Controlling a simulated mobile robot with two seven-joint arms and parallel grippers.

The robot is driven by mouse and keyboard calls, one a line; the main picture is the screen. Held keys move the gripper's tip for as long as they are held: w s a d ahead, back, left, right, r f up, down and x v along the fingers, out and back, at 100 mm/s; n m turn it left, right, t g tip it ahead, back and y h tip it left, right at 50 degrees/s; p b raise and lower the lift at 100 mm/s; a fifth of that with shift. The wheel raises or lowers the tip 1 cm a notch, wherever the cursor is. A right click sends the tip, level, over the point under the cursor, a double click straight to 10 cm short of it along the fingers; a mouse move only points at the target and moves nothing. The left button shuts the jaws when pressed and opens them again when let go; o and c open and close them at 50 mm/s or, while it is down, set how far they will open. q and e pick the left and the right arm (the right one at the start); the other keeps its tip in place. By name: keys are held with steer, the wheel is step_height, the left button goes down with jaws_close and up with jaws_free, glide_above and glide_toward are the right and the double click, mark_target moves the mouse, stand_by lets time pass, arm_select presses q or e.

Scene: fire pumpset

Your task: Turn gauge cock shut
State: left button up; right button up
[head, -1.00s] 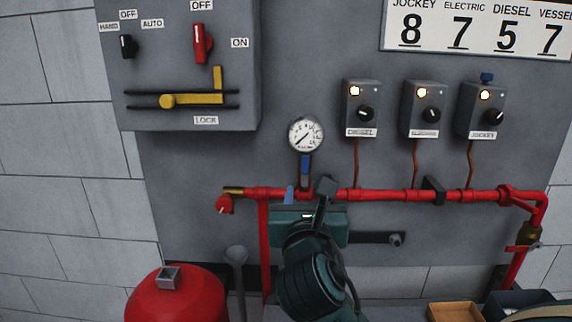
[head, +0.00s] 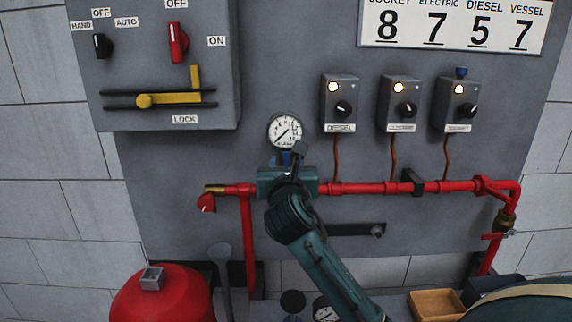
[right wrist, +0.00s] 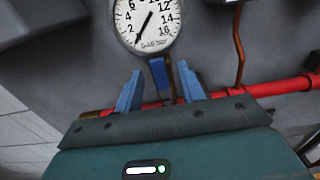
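The gauge cock's blue lever (right wrist: 158,74) hangs down below the round white pressure gauge (head: 285,131), above the red pipe (head: 360,188). My right gripper (head: 284,158) is just under the gauge, in front of the pipe. In the right wrist view its two blue fingers (right wrist: 160,70) are apart, and the lever shows between them, with a gap on each side. I cannot tell how deep the lever sits between the fingers. In the head view my gripper mostly hides the cock. My left gripper is not in view.
A grey switch box (head: 160,70) is up left, with a yellow slide handle (head: 180,98). Three small control boxes (head: 340,102) are to the right of the gauge. A red tank (head: 165,300) stands lower left, and a wooden tray (head: 437,303) lower right.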

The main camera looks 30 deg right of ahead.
steer(key=shift+c, duration=0.2)
jaws_close()
steer(key=shift+d, duration=0.1)
stand_by(0.4)
